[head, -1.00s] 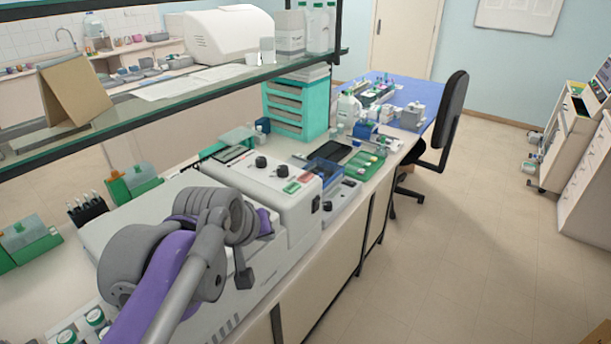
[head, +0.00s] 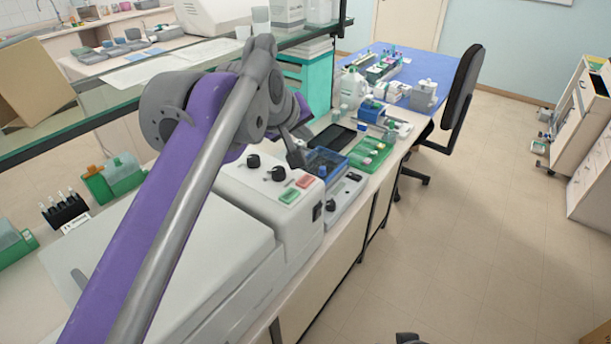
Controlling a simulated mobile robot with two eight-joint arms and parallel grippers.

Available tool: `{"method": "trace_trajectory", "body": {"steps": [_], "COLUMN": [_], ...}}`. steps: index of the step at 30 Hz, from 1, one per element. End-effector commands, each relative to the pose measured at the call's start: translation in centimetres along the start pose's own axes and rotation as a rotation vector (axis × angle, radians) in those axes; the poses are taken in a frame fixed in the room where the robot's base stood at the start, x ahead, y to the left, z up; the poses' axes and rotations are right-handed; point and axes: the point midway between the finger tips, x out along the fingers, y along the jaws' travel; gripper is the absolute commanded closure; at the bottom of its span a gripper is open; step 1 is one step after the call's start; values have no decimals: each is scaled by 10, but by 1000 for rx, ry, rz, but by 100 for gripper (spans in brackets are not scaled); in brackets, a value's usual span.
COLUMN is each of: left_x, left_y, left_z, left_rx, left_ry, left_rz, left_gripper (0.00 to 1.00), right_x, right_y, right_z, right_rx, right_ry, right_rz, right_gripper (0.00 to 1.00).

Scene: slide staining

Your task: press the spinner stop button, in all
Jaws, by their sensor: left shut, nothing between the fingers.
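The white spinner (head: 262,225) stands on the bench, with two black knobs on its raised panel. The red button (head: 304,181), probably the stop button, and the green button (head: 289,195) sit side by side near the panel's right edge. Both are uncovered. My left gripper (head: 297,159) is shut and empty, pointing down. In the picture it is just above and behind the red button, apart from it; its exact height over the panel is hard to judge. At the bottom edge a small dark part, perhaps my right gripper (head: 409,339), just shows.
A blue rack (head: 326,162) and a green tray (head: 369,154) lie just beyond the spinner. A glass shelf (head: 100,127) runs above the bench at the left and back. A black chair (head: 463,95) stands at the far end.

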Motion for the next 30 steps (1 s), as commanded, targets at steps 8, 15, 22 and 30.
{"method": "trace_trajectory", "body": {"steps": [8,15,22,30], "left_x": [5,23,45,61], "left_y": [-4,-17,-34,-44], "left_z": [4,17,33,44], "left_rx": [0,-1,0,0], "left_ry": [-1,-1,-2,0], "left_rz": [-1,-1,-1,-1], "left_gripper": [100,100,100,100], "right_x": [6,26,53,62], "right_y": [0,0,0,0], "right_z": [5,24,45,51], "right_rx": [0,0,0,0], "right_ry": [-4,-18,-31,-35], "right_rz": [0,0,0,0], "right_gripper": [50,50,50,50]}}
